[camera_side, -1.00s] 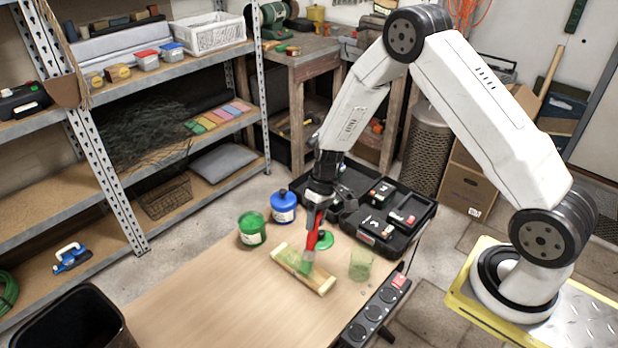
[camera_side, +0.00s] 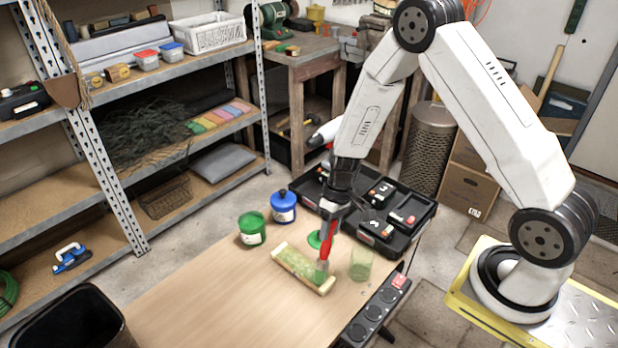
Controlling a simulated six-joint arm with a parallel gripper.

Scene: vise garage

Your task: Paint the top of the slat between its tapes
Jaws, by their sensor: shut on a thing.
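My gripper (camera_side: 336,206) is shut on a red-handled paint brush (camera_side: 327,238), held upright with its bristles down. The green-wet bristles (camera_side: 321,273) are at the right part of the slat (camera_side: 300,270); I cannot tell whether they touch it. The slat lies on the table, pale wood with green paint along much of its top and pale bands at both ends. An open green paint tin (camera_side: 252,230) stands behind it to the left. A green lid (camera_side: 315,239) lies behind the slat, partly hidden by the brush.
A greenish clear glass (camera_side: 361,264) stands just right of the brush. A blue tin (camera_side: 284,207) stands behind, and a black tool case (camera_side: 375,232) lies open at the back right. A power strip (camera_side: 377,311) runs along the right edge. The table's front left is clear.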

